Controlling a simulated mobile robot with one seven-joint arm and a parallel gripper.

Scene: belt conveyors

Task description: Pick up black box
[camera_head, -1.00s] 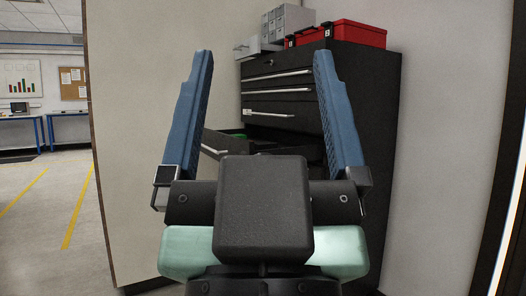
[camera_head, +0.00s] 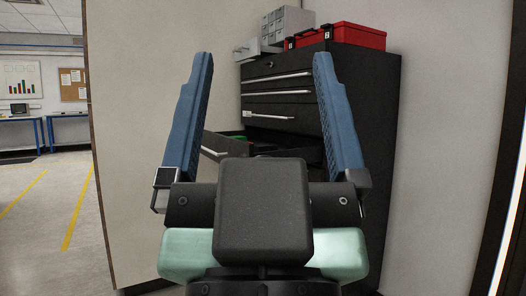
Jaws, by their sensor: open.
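My gripper (camera_head: 263,56) is open, with its two blue fingers wide apart and pointing up in the picture. Nothing is between the fingers. The dark rounded block low in the middle appears to be part of my gripper. I cannot make out a separate black box in this view. A black drawer cabinet (camera_head: 370,105) stands beyond the fingers. One of its lower drawers (camera_head: 222,146) is pulled open, with something green inside. My gripper hides most of the drawer's inside and the lower part of the cabinet.
A red case (camera_head: 358,36) and grey small-parts drawers (camera_head: 287,22) sit on top of the cabinet. A beige panel (camera_head: 145,130) stands at left and a pale wall (camera_head: 450,130) at right. Open floor with yellow lines (camera_head: 78,210) lies far left.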

